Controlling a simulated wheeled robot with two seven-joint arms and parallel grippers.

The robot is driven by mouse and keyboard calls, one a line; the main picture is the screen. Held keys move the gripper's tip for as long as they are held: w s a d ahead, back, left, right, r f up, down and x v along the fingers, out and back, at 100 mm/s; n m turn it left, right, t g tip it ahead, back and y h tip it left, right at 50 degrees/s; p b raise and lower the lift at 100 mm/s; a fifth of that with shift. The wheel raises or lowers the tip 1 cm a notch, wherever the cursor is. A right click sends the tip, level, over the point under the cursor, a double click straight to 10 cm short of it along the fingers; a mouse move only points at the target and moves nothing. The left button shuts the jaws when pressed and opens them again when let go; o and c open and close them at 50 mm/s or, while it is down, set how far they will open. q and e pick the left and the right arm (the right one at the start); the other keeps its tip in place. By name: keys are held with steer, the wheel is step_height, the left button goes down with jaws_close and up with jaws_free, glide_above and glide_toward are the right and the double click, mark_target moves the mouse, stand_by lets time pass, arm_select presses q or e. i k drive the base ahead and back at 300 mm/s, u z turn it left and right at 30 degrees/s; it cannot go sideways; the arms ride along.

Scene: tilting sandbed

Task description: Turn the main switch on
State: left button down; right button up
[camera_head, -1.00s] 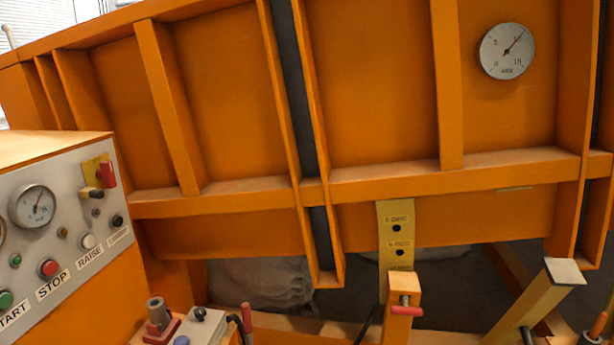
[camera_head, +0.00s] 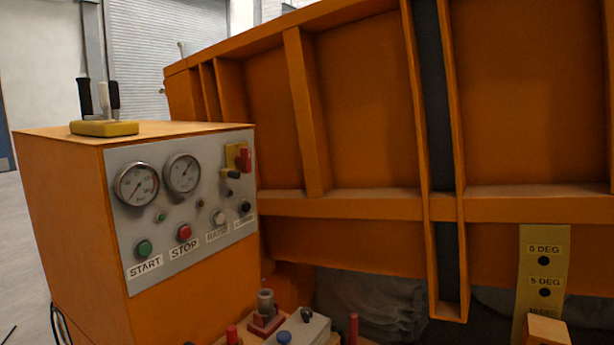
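The orange control cabinet (camera_head: 70,215) stands at the left with a grey sloping panel (camera_head: 200,245) on its front. A red handle on a yellow plate, which looks like the main switch (camera_head: 245,160), sits at the panel's upper right corner. A small black and yellow part sits just below it. The panel also has a green START button (camera_head: 144,248), a red STOP button (camera_head: 184,232), a white RAISE button (camera_head: 219,217) and a black button (camera_head: 246,207) with a hard-to-read label. Neither of my grippers is in view.
Two gauges (camera_head: 136,184) are on the panel. A yellow lever block (camera_head: 104,128) stands on the cabinet top. The large orange sandbed wall (camera_head: 370,120) fills the right. A grey box (camera_head: 300,330) with knobs is at the bottom. Open floor (camera_head: 15,260) lies at the left.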

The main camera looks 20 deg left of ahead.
mark_target(244, 159)
steer(key=k, duration=0.5)
steer(key=z, duration=0.9)
steer(key=i, duration=0.95)
steer(key=u, duration=2.7)
